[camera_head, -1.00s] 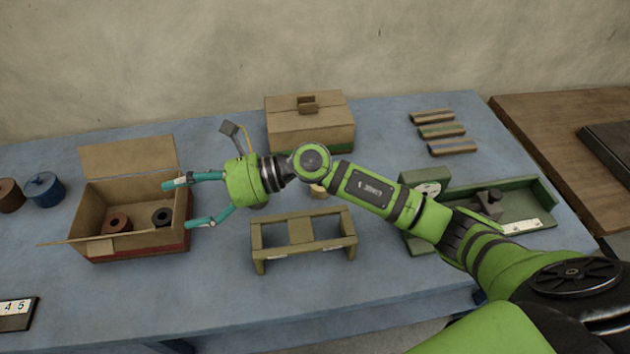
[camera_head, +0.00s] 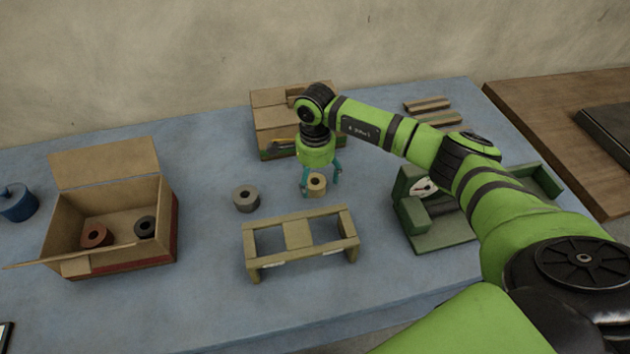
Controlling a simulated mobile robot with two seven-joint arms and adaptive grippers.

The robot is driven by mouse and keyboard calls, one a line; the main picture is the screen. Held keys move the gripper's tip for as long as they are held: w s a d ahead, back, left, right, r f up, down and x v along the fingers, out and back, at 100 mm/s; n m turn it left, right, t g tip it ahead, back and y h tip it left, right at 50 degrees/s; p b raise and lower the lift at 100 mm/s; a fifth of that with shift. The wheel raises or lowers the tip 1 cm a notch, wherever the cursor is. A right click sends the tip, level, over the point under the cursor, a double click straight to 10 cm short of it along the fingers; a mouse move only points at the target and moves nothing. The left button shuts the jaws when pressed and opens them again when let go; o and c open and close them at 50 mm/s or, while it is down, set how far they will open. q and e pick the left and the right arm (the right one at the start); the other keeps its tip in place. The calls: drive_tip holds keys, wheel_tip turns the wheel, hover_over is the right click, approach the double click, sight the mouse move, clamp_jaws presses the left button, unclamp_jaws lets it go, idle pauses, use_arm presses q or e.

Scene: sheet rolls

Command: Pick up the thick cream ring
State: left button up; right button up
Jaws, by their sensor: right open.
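The thick cream ring (camera_head: 317,185) stands on the blue table behind the olive rack, with its dark hole showing on top. My right gripper (camera_head: 320,184) points down over it, its teal fingers apart, one on each side of the ring. I cannot tell whether the fingers touch it. My left gripper is not in view.
A grey ring (camera_head: 246,198) lies to the left of the cream ring. The olive rack (camera_head: 299,238) stands in front. An open cardboard box (camera_head: 120,262) at left holds a red-brown and a dark ring. A closed box (camera_head: 272,118) stands behind; a green fixture (camera_head: 438,236) is at right.

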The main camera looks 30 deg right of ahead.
wheel_tip(320, 180, down, 2)
drive_tip(key=c, duration=1.3)
drive_tip(key=shift+r, duration=0.1)
